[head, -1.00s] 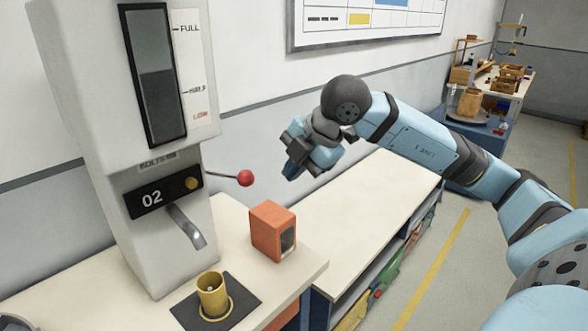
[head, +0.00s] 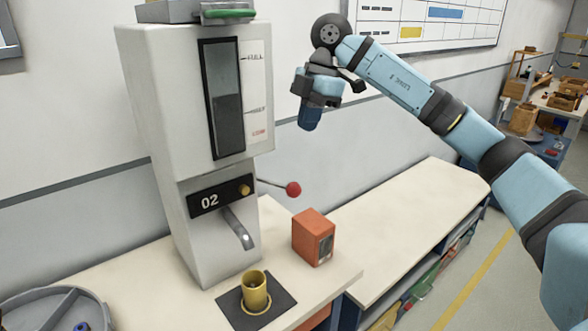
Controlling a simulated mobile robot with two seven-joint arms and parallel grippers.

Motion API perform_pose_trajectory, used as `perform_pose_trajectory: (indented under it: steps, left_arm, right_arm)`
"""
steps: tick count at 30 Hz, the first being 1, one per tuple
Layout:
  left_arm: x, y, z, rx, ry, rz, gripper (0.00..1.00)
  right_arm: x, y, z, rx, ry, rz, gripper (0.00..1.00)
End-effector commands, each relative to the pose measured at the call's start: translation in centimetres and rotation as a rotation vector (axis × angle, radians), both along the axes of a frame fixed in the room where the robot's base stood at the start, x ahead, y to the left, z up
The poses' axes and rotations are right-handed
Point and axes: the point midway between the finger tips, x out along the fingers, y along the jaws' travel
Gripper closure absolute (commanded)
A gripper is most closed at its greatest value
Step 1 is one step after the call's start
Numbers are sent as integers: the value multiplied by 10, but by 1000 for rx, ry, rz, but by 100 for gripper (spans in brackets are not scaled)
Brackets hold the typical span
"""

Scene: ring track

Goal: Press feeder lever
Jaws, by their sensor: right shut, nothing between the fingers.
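The feeder (head: 160,110) is a tall pale cabinet with a dark level window and a panel marked 02. Its lever is a thin rod on the right side ending in a red ball (head: 293,189). A metal chute (head: 238,230) sticks out below the panel. A yellow cup (head: 255,291) stands upright on a dark mat (head: 283,303) below the chute. My right gripper (head: 310,122) is shut and empty. It points down, above the red ball in the picture and clearly apart from it. My left gripper is not in view.
An orange box (head: 313,238) stands on the bench just right of the feeder, below the lever ball. A round grey tray (head: 75,306) is at the lower left. The long bench top (head: 400,205) at right is clear.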

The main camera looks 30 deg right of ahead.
Motion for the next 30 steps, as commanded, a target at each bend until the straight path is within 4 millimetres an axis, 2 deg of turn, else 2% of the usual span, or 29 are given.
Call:
perform_pose_trajectory:
  steps: [4,17,23,30]
  left_arm:
    - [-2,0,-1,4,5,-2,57]
    - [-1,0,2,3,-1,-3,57]
    - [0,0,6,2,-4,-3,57]
    - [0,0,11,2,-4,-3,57]
  right_arm:
    - [4,0,9,-3,21,1,100]
    - [4,1,5,-3,24,2,100]
    - [5,8,-22,-3,25,2,100]
    - [7,21,-73,-2,26,3,100]
